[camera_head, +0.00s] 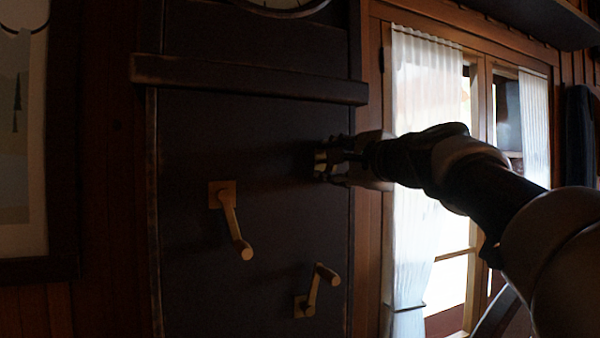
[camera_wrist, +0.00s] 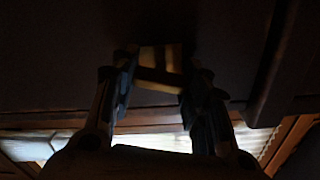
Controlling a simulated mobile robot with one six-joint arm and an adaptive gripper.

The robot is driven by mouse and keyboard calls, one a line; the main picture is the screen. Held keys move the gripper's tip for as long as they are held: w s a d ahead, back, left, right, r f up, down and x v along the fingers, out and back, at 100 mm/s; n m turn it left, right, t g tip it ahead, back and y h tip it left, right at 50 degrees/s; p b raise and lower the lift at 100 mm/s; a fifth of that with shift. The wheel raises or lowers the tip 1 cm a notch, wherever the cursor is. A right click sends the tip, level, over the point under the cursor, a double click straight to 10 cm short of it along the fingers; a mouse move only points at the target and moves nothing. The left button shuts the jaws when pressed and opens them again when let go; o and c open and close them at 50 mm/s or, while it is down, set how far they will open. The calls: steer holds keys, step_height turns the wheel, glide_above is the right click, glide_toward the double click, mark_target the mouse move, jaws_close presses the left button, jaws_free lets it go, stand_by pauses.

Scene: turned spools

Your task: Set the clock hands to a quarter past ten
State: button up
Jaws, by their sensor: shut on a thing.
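The clock face (camera_head: 282,8) shows only as its lower edge at the top of the head view; its hands are out of view. Below it, the dark clock case (camera_head: 240,130) carries brass cranks. The left crank (camera_head: 230,217) hangs down and slightly right from its square plate. The lower crank (camera_head: 315,291) points up and slightly right. My gripper (camera_head: 329,160) is at the upper right of the case, shut on a third brass piece, apparently a crank. In the wrist view this brass crank (camera_wrist: 155,74) lies between the fingers of my gripper (camera_wrist: 158,84), which partly hide it.
A ledge (camera_head: 250,80) juts out across the case above my gripper. A curtained window (camera_head: 425,100) is right of the case, behind my arm. A framed picture (camera_head: 40,268) hangs at the far left. The space before the two free cranks is clear.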

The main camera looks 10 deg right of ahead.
steer(key=shift+n+b, duration=0.85)
steer(key=shift+n, duration=1.05)
steer(key=o, duration=1.1)
steer(key=shift+s, duration=0.1)
steer(key=v, duration=0.7)
steer(key=shift+s+r, duration=0.1)
steer(key=shift+s, duration=0.1)
